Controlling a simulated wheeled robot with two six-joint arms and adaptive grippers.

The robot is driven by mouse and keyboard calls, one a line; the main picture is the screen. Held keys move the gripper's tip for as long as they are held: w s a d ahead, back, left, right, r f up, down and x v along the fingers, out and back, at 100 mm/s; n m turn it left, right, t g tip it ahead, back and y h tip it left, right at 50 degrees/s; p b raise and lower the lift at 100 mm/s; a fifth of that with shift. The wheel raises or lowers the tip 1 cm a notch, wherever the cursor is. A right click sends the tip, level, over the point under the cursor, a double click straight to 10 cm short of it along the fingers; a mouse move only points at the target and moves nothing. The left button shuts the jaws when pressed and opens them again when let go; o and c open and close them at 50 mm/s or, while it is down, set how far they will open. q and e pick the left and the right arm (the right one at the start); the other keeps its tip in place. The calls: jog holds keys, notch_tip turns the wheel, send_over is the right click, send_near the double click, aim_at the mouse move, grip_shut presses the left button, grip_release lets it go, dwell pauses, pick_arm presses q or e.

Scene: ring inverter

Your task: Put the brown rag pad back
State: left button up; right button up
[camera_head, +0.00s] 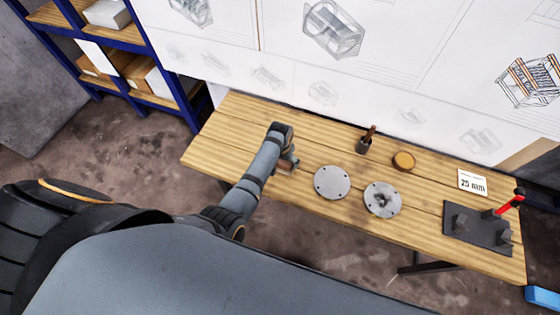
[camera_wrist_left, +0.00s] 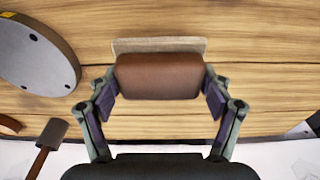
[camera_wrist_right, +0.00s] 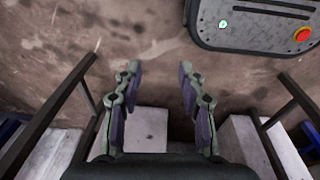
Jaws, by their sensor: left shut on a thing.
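The brown rag pad (camera_wrist_left: 158,76), with a pale beige layer along its far edge, is between the fingers of my left gripper (camera_wrist_left: 160,92). The left gripper is shut on its sides. In the head view the pad (camera_head: 286,168) shows small at the gripper (camera_head: 288,163), over the table left of the grey discs. I cannot tell whether it touches the wood. My right gripper (camera_wrist_right: 157,95) is open and empty, above the floor; it is not seen in the head view.
The left end is clear.

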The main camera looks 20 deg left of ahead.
aim_at(283, 165)
pick_arm(q)
jog(key=shift+r, duration=0.1)
jog(key=shift+s+f+b, duration=0.1)
jog(key=shift+f+b, duration=0.55)
jog(key=shift+b, duration=0.25)
jog(key=shift+f+b, duration=0.85)
jog(key=shift+f, duration=0.05)
jog(key=shift+w+a+f+b, duration=0.1)
jog(key=shift+w+f+b, duration=0.15)
jog(key=shift+f+b, duration=0.25)
jog(key=shift+r+p, duration=0.1)
jog(key=shift+p, duration=0.2)
jog(key=shift+r, duration=0.1)
jog(key=shift+s, duration=0.1)
jog(key=o, duration=1.1)
jog(key=shift+f, duration=0.2)
jog(key=shift+c, duration=0.2)
pick_arm(e)
jog(key=f, duration=0.2)
jog(key=s+f, duration=0.1)
jog(key=f, duration=0.1)
jog(key=shift+d+f, duration=0.1)
jog(key=shift+d, duration=0.15)
